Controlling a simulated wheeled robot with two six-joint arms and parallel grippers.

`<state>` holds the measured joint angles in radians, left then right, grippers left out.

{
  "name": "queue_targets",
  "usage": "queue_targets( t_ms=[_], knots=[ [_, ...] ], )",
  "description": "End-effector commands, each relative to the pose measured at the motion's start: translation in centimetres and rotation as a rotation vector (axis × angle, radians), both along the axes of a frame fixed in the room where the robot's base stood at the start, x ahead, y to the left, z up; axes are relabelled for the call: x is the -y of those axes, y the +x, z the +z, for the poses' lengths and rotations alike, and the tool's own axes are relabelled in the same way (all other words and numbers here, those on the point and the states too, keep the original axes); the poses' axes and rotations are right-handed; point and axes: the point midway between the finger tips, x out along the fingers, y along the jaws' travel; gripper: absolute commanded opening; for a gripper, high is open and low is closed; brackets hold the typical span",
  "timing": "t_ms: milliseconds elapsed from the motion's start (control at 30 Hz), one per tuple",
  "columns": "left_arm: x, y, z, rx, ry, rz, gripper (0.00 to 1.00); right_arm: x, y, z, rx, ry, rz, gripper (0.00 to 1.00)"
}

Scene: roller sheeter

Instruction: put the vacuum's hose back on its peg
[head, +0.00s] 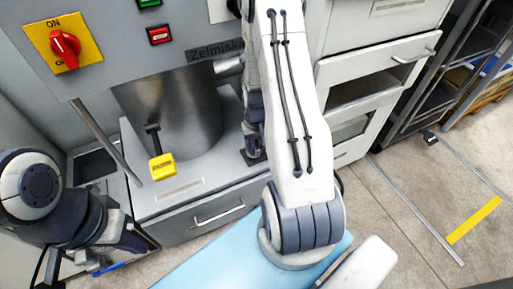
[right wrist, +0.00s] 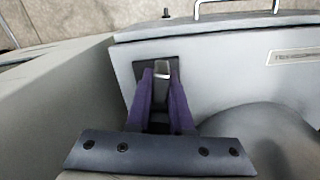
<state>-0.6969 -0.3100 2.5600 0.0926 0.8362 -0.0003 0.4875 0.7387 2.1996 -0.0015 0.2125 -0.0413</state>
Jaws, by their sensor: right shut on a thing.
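In the right wrist view, my right gripper (right wrist: 161,80) is shut on a small dark piece with a grey top (right wrist: 162,68). The piece stands at a black square plate on a light grey surface. In the head view, my right arm hides most of this spot; the black plate (head: 252,157) shows beside the steel cylinder. My left gripper (head: 88,262) is low at the left edge of the head view, partly hidden by its own arm, and its fingers are unclear. I cannot make out the vacuum's hose or its peg for certain.
White drawers (head: 370,70) and a dark rack (head: 450,60) stand to the right.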

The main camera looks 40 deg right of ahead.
Motion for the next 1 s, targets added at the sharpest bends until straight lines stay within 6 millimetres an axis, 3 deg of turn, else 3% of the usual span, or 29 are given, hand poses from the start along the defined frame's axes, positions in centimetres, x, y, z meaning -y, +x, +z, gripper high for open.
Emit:
queue_targets(
  t_ms=[933, 967, 1000],
  knots=[
    [0.00, 0.00, -0.52, 0.000, 0.000, 0.000, 0.00, 0.03, 0.06, -0.97, 0.002, -0.001, 0.000, 0.00],
    [0.00, 0.00, -0.52, 0.000, 0.000, 0.000, 0.00, 0.03, 0.06, -0.96, 0.002, -0.001, 0.000, 0.24],
    [0.00, 0.00, -0.52, 0.000, 0.000, 0.000, 0.00, 0.02, 0.05, -0.96, 0.002, -0.001, 0.000, 0.39]
  ],
)
